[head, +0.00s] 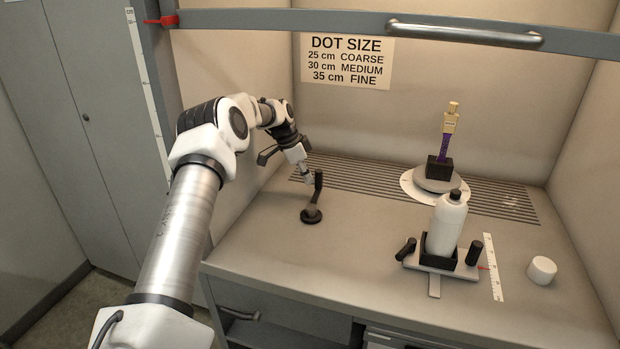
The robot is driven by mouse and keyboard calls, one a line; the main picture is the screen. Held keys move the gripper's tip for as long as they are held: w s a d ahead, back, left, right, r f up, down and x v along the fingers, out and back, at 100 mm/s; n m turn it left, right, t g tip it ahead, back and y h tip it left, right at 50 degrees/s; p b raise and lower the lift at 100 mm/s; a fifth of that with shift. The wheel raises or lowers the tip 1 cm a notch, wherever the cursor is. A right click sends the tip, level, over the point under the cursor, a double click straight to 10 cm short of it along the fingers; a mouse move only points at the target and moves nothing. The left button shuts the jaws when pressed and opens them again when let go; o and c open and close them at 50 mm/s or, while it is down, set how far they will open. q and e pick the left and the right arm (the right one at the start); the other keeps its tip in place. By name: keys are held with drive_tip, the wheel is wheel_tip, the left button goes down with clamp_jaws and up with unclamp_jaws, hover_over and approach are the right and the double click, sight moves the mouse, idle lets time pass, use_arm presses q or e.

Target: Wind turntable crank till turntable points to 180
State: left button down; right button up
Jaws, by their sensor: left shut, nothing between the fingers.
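The turntable crank (311,214) is a small dark crank on the left part of the booth floor. Its upright knob (318,181) stands on the far side of the hub. My left gripper (308,179) is shut and empty, with its fingertips just left of the knob; I cannot tell whether they touch it. The round grey turntable (437,185) sits at the back right on a white dial (410,188). It carries a black block (439,168) with an upright purple and gold specimen (448,131). The dial numbers are too small to read. My right gripper is out of view.
A white spray bottle (446,226) stands in a black holder on a sliding carriage with two dark handles, beside a ruler (494,268). A white cap (541,270) lies at right. A dot size sign (347,60) hangs behind. The raised sash bar (380,28) crosses above.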

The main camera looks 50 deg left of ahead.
use_arm(q)
drive_tip(key=shift+w+d, duration=0.2)
drive_tip(key=shift+w, duration=0.1)
idle(0.4)
